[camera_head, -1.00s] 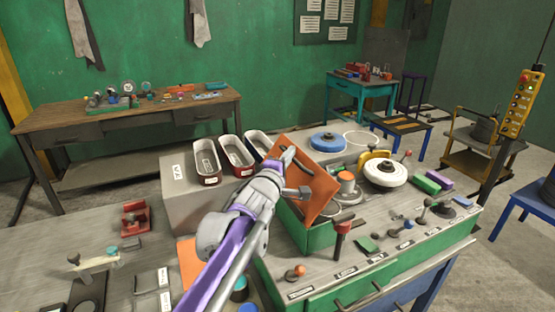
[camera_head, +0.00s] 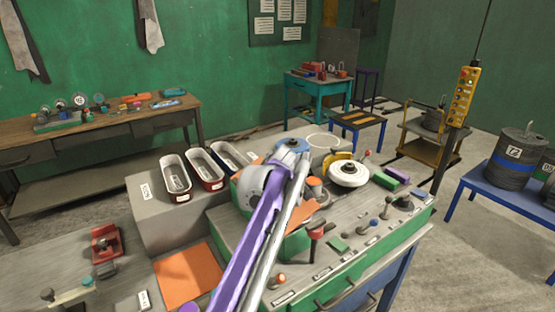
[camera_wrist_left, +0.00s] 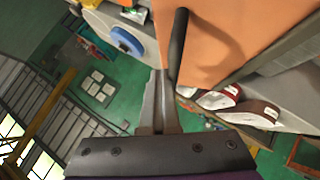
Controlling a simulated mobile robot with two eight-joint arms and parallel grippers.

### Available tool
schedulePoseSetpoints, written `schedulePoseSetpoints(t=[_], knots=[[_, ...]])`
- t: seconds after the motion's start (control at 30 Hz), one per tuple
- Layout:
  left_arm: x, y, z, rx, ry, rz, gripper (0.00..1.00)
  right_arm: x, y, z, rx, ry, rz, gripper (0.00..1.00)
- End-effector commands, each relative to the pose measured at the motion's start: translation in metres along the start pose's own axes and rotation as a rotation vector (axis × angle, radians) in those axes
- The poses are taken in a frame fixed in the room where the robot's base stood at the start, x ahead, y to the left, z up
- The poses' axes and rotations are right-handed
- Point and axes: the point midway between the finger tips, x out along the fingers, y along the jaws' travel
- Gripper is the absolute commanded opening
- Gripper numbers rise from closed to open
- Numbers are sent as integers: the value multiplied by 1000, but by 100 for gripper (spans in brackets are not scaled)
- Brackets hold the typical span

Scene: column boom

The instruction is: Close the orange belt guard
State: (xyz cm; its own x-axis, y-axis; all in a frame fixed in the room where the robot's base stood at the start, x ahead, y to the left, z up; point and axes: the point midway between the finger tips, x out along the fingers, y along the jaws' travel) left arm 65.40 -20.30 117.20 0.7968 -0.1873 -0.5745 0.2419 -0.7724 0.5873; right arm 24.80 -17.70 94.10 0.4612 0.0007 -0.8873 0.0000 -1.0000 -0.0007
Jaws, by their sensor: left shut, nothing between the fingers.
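The orange belt guard (camera_head: 303,216) is mostly hidden behind my left arm in the head view; only an edge shows on the green machine housing. In the left wrist view its broad orange panel (camera_wrist_left: 235,35) fills the upper right, with a dark rod-like handle (camera_wrist_left: 179,45) in front of it. My left gripper (camera_wrist_left: 160,78) is shut and empty, its fingertips right beside the lower part of the handle; I cannot tell whether they touch. In the head view that gripper is hidden behind its own arm. My right gripper is in neither view.
A white wheel (camera_head: 349,173) and a red-topped knob (camera_head: 317,233) stand on the machine bench right of my arm. Several trays (camera_head: 206,168) sit left of it. A flat orange square (camera_head: 188,274) lies on the near bench.

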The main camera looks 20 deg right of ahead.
Motion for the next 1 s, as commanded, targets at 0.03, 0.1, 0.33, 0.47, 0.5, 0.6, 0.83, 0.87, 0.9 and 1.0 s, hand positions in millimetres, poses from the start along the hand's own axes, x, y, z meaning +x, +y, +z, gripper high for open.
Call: schedulePoseSetpoints(t=[0.03, 0.1, 0.33, 0.47, 0.5, 0.6, 0.83, 0.87, 0.9, 1.0], knots=[[3, -4, -3, 9, 5, -24, 0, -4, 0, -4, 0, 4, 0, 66], [6, -5, -1, 20, 5, -37, 0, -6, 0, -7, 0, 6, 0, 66], [12, -6, 4, 34, 5, -55, 0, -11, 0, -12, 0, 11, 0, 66], [14, -7, 6, 35, 5, -58, 0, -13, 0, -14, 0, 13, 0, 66], [14, -7, 7, 35, 5, -58, 0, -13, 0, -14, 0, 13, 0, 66], [16, -7, 8, 35, 5, -59, 0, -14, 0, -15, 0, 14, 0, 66], [18, -7, 10, 35, 5, -59, 0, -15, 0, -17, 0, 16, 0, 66], [18, -7, 10, 35, 5, -59, 0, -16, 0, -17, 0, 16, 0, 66], [18, -7, 11, 35, 5, -59, 0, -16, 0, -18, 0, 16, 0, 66], [18, -7, 11, 35, 5, -59, 0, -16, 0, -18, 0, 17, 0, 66]])
